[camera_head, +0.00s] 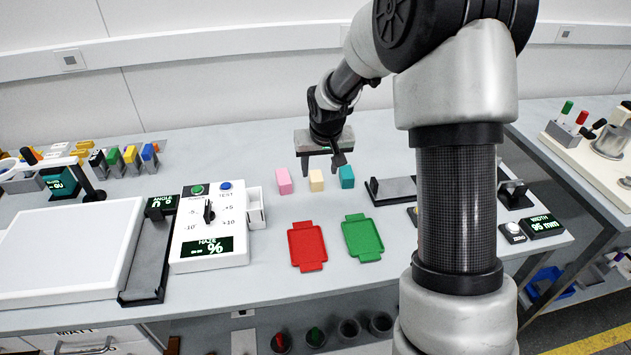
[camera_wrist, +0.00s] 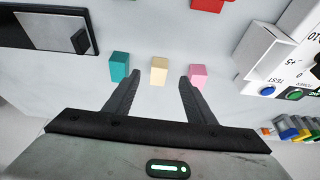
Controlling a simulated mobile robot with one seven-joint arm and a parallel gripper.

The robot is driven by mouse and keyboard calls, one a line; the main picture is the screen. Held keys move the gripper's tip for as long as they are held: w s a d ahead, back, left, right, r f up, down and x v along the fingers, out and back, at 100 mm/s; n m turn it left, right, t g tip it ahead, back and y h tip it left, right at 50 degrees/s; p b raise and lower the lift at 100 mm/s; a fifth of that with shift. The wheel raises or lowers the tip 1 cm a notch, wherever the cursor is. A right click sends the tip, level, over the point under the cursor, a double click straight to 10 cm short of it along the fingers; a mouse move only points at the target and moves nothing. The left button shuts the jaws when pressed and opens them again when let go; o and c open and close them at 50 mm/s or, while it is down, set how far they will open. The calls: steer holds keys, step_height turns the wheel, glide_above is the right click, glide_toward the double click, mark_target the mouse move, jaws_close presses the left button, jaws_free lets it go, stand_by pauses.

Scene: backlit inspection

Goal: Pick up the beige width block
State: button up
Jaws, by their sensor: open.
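The beige block (camera_head: 316,180) stands on the grey table between a pink block (camera_head: 283,181) and a teal block (camera_head: 347,177). In the wrist view the beige block (camera_wrist: 159,70) shows ahead of the gap between my two fingers, with clear table on both sides of it. My gripper (camera_head: 320,174) is open and empty, with its fingers pointing down near the row of blocks. In the wrist view my gripper (camera_wrist: 157,82) has its fingers spread apart. The teal block (camera_wrist: 119,67) and the pink block (camera_wrist: 198,75) lie just beyond the fingertips. Nothing touches the beige block that I can see.
A red tray (camera_head: 307,247) and a green tray (camera_head: 362,238) lie in front of the blocks. A white haze panel (camera_head: 209,228) stands to the left. A dark-edged grey fixture (camera_head: 393,190) stands to the right. The table behind the blocks is mostly clear.

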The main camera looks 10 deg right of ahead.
mark_target(317, 181)
steer(key=x, duration=0.9)
steer(key=shift+w+f, duration=0.2)
steer(key=shift+w, duration=0.15)
steer(key=c, duration=1.2)
